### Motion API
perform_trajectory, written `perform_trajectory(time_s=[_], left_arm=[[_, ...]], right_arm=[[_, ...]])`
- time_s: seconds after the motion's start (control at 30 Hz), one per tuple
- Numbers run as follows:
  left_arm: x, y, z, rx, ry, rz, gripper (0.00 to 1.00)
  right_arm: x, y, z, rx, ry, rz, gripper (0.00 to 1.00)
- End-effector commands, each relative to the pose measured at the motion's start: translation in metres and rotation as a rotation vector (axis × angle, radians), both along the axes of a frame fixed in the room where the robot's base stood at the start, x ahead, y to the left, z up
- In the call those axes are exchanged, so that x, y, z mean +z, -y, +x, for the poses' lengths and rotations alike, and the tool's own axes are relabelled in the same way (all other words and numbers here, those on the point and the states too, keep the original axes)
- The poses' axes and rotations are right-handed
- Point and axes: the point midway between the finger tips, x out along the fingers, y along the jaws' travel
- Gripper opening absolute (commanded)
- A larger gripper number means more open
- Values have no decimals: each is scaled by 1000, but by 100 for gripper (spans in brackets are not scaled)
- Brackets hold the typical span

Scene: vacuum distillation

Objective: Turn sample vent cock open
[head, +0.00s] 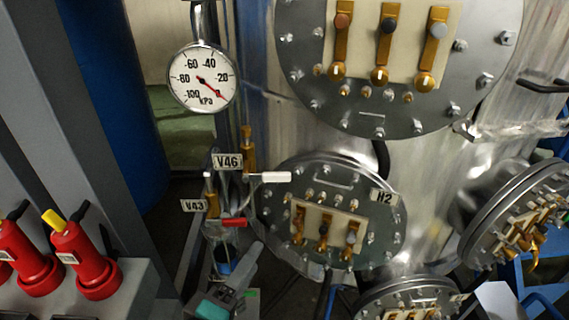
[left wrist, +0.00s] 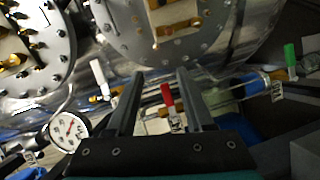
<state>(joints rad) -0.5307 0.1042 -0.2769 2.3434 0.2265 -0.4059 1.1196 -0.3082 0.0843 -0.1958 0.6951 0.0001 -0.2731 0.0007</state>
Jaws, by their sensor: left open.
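Two small cocks stand on the pipework left of the flange marked H2. The one tagged V46 has a white lever (head: 270,177), pointing right; it also shows in the left wrist view (left wrist: 100,75). The one tagged V43 has a red lever (head: 234,222), which also shows in the left wrist view (left wrist: 167,96). I cannot tell from the tags which is the sample vent cock. My left gripper (head: 256,250) is open and empty, just below the red lever. In the left wrist view the red lever appears between its fingers (left wrist: 161,78), without clear contact. My right gripper is out of view.
A round pressure gauge (head: 202,77) hangs above the cocks. The H2 flange (head: 385,230) with bolts is close on the right. Red bottle-like items (head: 82,262) stand at lower left. A green lever (left wrist: 289,57) shows in the left wrist view.

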Motion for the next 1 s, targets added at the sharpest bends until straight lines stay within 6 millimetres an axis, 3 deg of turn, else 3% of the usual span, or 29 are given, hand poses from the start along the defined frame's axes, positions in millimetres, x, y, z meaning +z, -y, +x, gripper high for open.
perform_trajectory(time_s=[0.03,0.1,0.27,0.57,1.0], left_arm=[[35,1,-2,4,21,-54,52],[64,1,-4,9,44,-120,52],[99,1,-9,10,72,-207,52],[104,8,8,11,81,-226,52],[104,34,70,8,80,-222,52]], right_arm=[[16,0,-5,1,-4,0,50],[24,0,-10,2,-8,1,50],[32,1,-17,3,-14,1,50],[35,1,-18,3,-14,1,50],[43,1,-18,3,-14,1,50]])
